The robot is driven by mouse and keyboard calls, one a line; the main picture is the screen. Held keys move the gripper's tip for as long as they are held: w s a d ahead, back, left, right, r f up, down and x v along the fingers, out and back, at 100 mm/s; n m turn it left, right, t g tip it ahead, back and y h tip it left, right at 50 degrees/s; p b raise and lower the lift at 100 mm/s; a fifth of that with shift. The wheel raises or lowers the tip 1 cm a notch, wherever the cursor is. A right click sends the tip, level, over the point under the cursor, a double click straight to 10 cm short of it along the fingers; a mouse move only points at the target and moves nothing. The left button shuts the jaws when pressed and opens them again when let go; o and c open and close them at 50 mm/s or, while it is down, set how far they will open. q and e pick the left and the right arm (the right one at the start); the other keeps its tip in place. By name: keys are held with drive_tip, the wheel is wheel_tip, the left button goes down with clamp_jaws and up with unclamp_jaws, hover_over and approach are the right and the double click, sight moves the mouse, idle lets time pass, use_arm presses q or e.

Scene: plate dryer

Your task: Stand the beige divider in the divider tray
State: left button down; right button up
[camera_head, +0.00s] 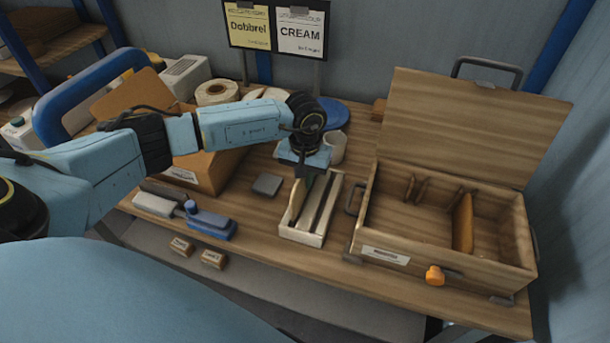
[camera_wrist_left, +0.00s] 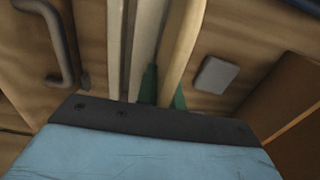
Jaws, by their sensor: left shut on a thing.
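The pale divider tray (camera_head: 301,237) lies on the bench left of the wooden box, with long dark slots running front to back. My left gripper (camera_head: 308,182) points down over the tray's back left part. In the left wrist view, its green fingertips (camera_wrist_left: 164,88) sit on either side of a beige strip, which I take to be the beige divider (camera_wrist_left: 185,38). The gripper is shut on it. The strip runs lengthwise along the tray. Its lower edge is hidden, so I cannot tell whether it rests in a slot. My right gripper is not in view.
An open wooden box (camera_head: 405,238) with inner partitions stands to the right, its handle close to the tray. A small grey block (camera_head: 267,184) lies left of the tray. A cardboard box (camera_head: 207,172), a white cup (camera_head: 336,150) and a blue tool (camera_head: 212,225) are nearby.

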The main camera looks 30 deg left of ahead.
use_arm(q)
drive_tip(key=shift+f+b, duration=0.5)
drive_tip(key=shift+f, duration=0.8)
drive_tip(key=shift+b, duration=0.35)
drive_tip(key=c, duration=1.5)
unclamp_jaws()
drive_tip(key=shift+o, duration=0.2)
wheel_tip(320, 180, up, 13)
drive_tip(key=shift+r+b, duration=0.2)
drive_tip(key=shift+b, duration=0.25)
drive_tip(key=shift+d+f, duration=0.1)
